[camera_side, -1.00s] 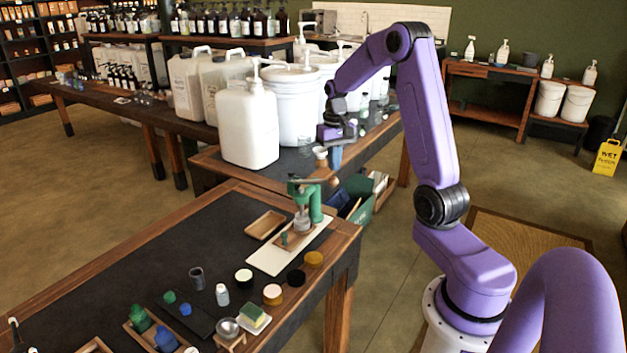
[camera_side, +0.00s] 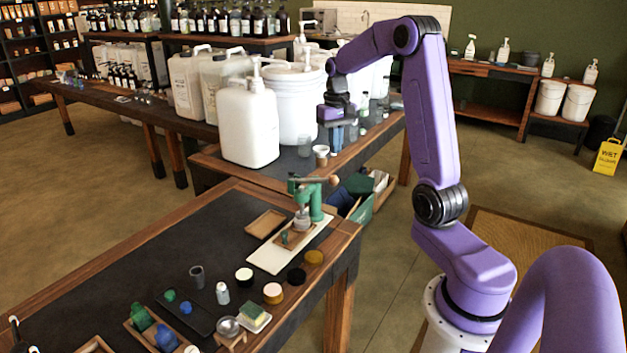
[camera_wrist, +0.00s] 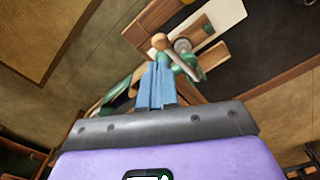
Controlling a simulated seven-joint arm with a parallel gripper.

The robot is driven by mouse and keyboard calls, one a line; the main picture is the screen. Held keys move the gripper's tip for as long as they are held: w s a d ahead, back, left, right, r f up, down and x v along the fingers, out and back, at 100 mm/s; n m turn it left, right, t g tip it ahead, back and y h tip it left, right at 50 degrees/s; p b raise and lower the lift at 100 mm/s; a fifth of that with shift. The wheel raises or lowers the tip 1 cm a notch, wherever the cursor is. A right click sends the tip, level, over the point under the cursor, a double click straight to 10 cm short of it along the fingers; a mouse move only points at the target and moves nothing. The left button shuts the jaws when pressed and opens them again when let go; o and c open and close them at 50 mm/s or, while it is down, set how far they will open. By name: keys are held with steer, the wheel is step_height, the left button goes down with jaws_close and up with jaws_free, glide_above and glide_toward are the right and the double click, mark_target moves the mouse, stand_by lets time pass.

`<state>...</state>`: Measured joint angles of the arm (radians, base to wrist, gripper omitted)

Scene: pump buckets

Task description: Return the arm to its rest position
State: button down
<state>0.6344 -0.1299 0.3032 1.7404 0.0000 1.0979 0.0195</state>
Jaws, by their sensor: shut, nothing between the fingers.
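My purple arm rises on the right of the side view and reaches over to the bench with the white pump buckets. My gripper (camera_side: 336,137) hangs above the front part of that bench, with blue fingers pointing down. In the wrist view the blue fingers (camera_wrist: 156,86) are together with nothing between them. A white pump bucket (camera_side: 294,103) stands left of the gripper, and a white pump jug (camera_side: 249,126) stands further left. A small cup with a wooden base (camera_side: 321,155) and a grey glass (camera_side: 304,147) stand close by the gripper, apart from it as far as I can see.
The front table carries a green lever press (camera_side: 306,200), a wooden tray (camera_side: 265,223), jars and a sponge (camera_side: 252,312). A green bin (camera_side: 362,208) stands on the floor between the benches. Free air lies above the front table.

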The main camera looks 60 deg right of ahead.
steer(key=s+a+n, duration=0.3)
steer(key=a+n, duration=0.1)
steer(key=a, duration=0.8)
steer(key=s+a+n, duration=0.3)
steer(key=a+n, duration=0.2)
steer(key=a, duration=0.6)
steer(key=s+a+f+n, duration=0.1)
steer(key=s+a+n, duration=0.3)
steer(key=s, duration=0.6)
steer(key=s+a+f+n, duration=0.1)
steer(key=s+a+n, duration=0.2)
steer(key=s, duration=0.7)
steer(key=n, duration=0.2)
steer(key=shift+s+a+n, duration=0.15)
steer(key=shift+a+n, duration=0.15)
steer(key=shift+a, duration=0.1)
